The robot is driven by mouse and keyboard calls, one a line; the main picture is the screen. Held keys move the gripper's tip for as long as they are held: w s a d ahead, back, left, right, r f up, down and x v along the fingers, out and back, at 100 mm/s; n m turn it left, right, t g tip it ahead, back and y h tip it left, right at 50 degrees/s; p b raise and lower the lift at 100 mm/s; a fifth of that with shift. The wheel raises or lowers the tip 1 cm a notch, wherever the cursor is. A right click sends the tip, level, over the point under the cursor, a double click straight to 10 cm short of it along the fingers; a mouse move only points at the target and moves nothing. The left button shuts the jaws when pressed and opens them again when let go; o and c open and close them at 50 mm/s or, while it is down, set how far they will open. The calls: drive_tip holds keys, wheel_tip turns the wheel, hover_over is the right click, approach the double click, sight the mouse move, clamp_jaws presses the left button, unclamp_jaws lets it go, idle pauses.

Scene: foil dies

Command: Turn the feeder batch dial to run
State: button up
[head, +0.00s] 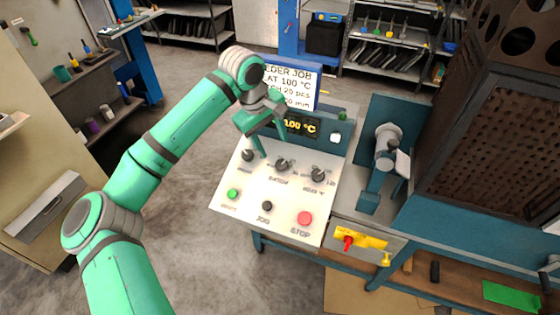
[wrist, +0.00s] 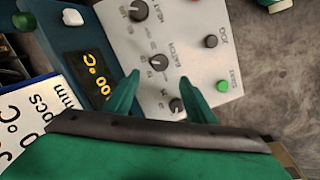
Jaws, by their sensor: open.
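The batch dial (head: 282,165) is a round dark knob in the middle of the upper row on the white control panel (head: 232,208). In the wrist view the batch dial (wrist: 159,62) shows just beyond and between the two green fingertips, with BATCH lettering beside it. My gripper (head: 272,147) is open and empty above the panel, close to the dial. In the wrist view my gripper (wrist: 159,80) shows its fingers apart, and I see no clear contact with the dial. The dial's pointer setting is too small to read.
A heat knob (head: 318,174) and another small knob (head: 248,155) flank the dial. Below are a green button (head: 233,194), a black jog button (head: 267,206) and a red stop button (head: 305,218). A display (head: 300,126) and a job sign (head: 290,84) stand behind.

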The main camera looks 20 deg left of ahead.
sight(281, 164)
drive_tip(key=x, duration=1)
drive_tip(key=shift+f, duration=0.3)
drive_tip(key=shift+w, duration=0.1)
drive_tip(key=c, duration=1)
